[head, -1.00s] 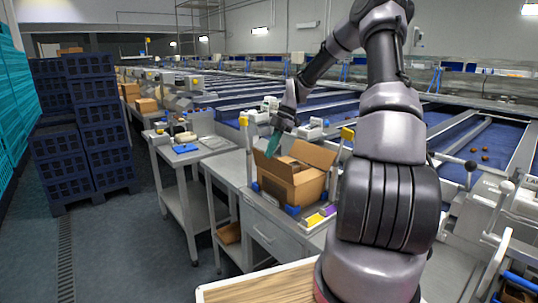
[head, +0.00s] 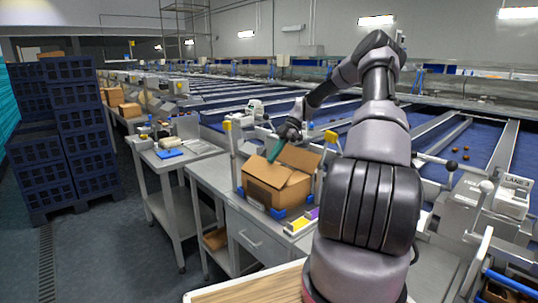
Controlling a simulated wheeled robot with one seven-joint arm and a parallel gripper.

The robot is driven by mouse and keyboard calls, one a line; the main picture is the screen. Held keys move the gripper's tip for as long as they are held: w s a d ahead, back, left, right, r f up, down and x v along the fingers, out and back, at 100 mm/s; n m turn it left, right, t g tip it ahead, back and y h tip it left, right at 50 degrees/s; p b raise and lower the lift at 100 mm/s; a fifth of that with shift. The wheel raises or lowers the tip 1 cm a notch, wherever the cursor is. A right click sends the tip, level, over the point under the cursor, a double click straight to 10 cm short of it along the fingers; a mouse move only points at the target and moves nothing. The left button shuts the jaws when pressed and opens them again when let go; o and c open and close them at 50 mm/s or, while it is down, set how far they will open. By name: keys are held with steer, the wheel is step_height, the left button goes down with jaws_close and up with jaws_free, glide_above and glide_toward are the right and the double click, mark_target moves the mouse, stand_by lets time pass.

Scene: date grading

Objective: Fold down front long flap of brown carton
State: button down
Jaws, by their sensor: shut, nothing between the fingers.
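The brown carton (head: 264,192) stands on the metal bench. A broad panel across its near side, which looks like the front long flap (head: 267,172), slopes inward over the top. Another flap (head: 300,156) stands raised at the back right. My gripper (head: 273,158) is above the carton, its teal fingers shut and empty, the tips close to the sloping flap. I cannot tell whether they touch it. The inside of the carton is mostly hidden.
Yellow-topped posts (head: 227,126) and blue holders stand around the carton. A tray with yellow and purple items (head: 303,221) lies in front right. A side table (head: 172,155) stands to the left, with stacked dark blue crates (head: 88,150) beyond it. Sorting lanes run behind.

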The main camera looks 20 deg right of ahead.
steer(key=shift+w+d+f, duration=0.15)
steer(key=shift+d+f, duration=0.25)
steer(key=shift+f, duration=0.35)
steer(key=shift+w+d+f, duration=0.15)
steer(key=shift+d+f, duration=0.25)
steer(key=shift+f, duration=0.35)
steer(key=shift+w+d+f, duration=0.15)
steer(key=shift+d+f, duration=0.25)
steer(key=shift+f, duration=0.35)
steer(key=shift+s+f, duration=0.1)
steer(key=shift+f, duration=0.1)
steer(key=v, duration=1.2)
steer(key=shift+a+r, duration=0.3)
steer(key=shift+r, duration=0.05)
